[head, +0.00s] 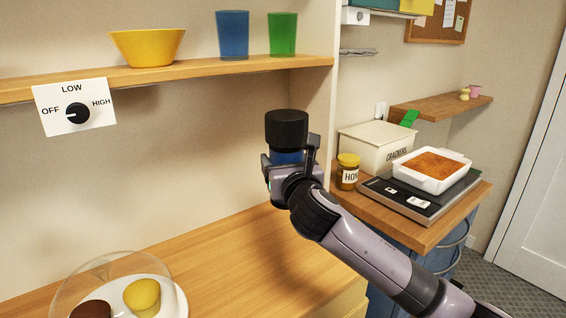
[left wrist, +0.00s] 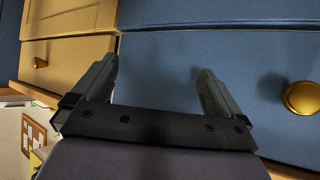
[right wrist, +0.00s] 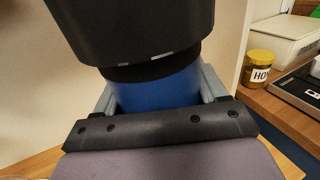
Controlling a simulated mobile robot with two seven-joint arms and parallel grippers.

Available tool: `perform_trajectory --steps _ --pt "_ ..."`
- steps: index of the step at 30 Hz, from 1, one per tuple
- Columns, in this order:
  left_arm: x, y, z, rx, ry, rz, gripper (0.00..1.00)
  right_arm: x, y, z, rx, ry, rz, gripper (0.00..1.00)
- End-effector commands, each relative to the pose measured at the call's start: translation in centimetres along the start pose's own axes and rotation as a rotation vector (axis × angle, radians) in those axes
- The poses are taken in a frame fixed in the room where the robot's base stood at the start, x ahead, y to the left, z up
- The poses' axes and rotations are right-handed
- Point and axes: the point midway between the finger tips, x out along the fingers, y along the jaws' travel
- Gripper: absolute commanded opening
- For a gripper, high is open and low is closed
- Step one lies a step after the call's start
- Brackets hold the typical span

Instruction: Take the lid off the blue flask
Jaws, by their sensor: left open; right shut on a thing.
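The blue flask (head: 287,156) has a large black lid (head: 286,128) on top. My right gripper (head: 288,165) is shut on the blue flask body, just below the lid, and holds it upright in front of the shelf wall. In the right wrist view the blue body (right wrist: 160,90) sits between the two fingers, and the black lid (right wrist: 130,30) covers its top. The flask's lower part is hidden by my gripper. My left gripper (left wrist: 155,85) is open and empty in front of blue and wooden drawer fronts; it does not show in the head view.
A yellow bowl (head: 147,47), a blue cup (head: 233,35) and a green cup (head: 282,34) stand on the shelf (head: 190,72). A honey jar (head: 347,172), crackers box (head: 372,147) and white baking dish (head: 432,170) are at right. A plate (head: 168,298) with food stands lower left. The wooden counter's middle is clear.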

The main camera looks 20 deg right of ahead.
Motion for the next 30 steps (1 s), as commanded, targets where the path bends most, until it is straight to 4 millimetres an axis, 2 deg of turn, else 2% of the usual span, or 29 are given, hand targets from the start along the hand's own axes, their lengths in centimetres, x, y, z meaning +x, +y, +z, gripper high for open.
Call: perform_trajectory --steps 5,11,21,30 --pt "0.0 0.0 0.0 0.000 0.000 0.000 1.00 -0.4 0.1 -0.7 0.001 -0.001 0.005 0.17" --pt "0.0 0.0 0.0 0.000 -0.001 0.000 1.00 -2.5 0.1 -3.8 0.002 0.002 0.025 0.17" --pt "0.0 0.0 0.0 0.000 -0.001 0.000 1.00 -7.9 -0.6 -9.5 0.001 0.002 0.049 0.17" --pt "0.0 0.0 0.0 0.000 -0.001 0.000 1.00 -13.2 -1.8 -13.0 0.001 0.001 0.054 0.17"
